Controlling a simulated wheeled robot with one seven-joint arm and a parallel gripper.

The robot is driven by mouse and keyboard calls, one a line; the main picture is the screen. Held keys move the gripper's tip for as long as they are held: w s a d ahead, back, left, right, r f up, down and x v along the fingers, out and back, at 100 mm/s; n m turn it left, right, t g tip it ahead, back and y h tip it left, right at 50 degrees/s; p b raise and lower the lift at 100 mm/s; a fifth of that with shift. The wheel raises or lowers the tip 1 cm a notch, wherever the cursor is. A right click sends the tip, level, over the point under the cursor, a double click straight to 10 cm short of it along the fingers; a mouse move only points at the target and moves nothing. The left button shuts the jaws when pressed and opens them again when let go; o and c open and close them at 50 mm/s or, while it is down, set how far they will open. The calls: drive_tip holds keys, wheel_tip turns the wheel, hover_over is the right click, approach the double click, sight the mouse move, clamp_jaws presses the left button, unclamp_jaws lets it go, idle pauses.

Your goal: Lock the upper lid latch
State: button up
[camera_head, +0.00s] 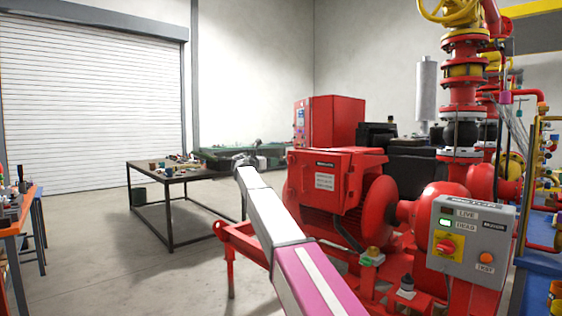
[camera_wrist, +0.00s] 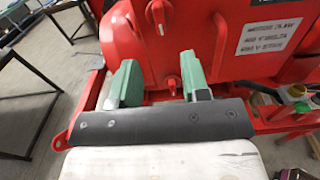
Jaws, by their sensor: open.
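The red motor terminal box (camera_head: 325,180) with a pale label stands in the middle of the head view. It fills the upper part of the wrist view (camera_wrist: 215,45). Two small red latches show on it there. One latch (camera_wrist: 158,13) is near the top edge, and another (camera_wrist: 172,86) is lower, between my finger lines in the picture. I cannot tell for sure which is the upper one or whether either is locked. My gripper (camera_wrist: 161,80) is open, with two green fingers apart and nothing held. Contact cannot be judged. The latches are not distinguishable in the head view.
A dark work table (camera_head: 170,178) with small items stands left of the skid. A grey switch box (camera_head: 470,250) with a yellow-and-red switch is at the right. Red pipes and a pump crowd the right side. Floor (camera_head: 100,270) is clear at left.

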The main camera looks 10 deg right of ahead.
sight(290, 160)
drive_tip(key=x, duration=1)
drive_tip(key=shift+w+d, duration=0.2)
drive_tip(key=shift+d, duration=0.05)
drive_tip(key=shift+c, duration=0.3)
clamp_jaws()
